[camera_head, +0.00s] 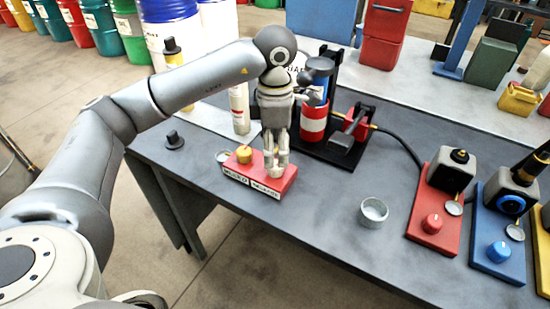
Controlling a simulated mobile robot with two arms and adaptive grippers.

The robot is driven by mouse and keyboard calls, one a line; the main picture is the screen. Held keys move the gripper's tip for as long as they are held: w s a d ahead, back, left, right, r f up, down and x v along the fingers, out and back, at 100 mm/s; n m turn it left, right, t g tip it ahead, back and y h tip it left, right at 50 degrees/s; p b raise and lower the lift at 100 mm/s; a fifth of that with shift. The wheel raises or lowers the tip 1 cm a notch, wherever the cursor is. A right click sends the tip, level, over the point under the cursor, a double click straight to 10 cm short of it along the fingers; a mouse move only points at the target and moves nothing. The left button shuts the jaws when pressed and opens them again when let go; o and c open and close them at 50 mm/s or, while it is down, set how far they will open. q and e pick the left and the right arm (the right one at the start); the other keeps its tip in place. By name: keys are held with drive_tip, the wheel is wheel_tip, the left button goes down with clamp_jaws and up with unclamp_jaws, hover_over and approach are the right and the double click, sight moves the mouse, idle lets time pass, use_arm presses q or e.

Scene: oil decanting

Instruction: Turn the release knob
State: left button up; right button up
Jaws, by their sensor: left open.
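A red block (260,187) with white labels on its front sits near the left front edge of the grey table. A yellow knob (244,154) stands on its left part. My left gripper (276,166) points down over the right part of this block, just right of the yellow knob, with its fingers open. The fingers hide whatever is on that part of the block, and I cannot tell whether they touch it. The label text is too small to read surely. My right gripper is not in view.
A red-and-white can (314,122) on a black stand is behind the gripper. A metal cup (373,212) stands to the right. A red base with a red knob (432,222) and a blue base with a blue knob (498,251) stand farther right. Table between block and cup is clear.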

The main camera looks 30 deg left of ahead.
sight(275, 164)
use_arm(q)
wheel_tip(275, 164, up, 7)
idle(0.3)
idle(0.5)
